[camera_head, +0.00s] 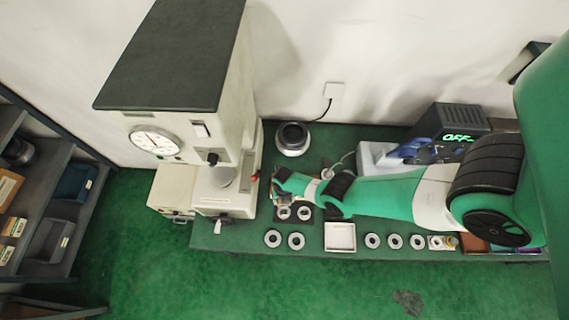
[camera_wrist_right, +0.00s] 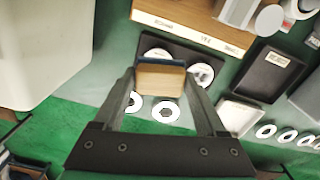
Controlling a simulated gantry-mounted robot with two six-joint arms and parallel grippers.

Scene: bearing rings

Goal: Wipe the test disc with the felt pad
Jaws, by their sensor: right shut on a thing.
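My right gripper (camera_wrist_right: 160,88) is shut on a small tan block with a grey-blue top edge, which looks like the felt pad (camera_wrist_right: 160,80). In the head view the right gripper (camera_head: 277,186) hangs just right of the cream press machine, at the edge of a dark tray of rings. A round silver plate (camera_head: 221,177) on the machine's base may be the test disc, but I cannot be sure. The pad is apart from that plate. My left gripper is not in view.
The dark tray (camera_wrist_right: 210,55) holds metal rings behind the pad. Loose rings (camera_head: 296,240) lie on the green bench. A white square tray (camera_head: 340,237) stands at its front. The tall machine (camera_head: 180,90) blocks the left. A box reading OFF (camera_head: 456,134) stands at the back right.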

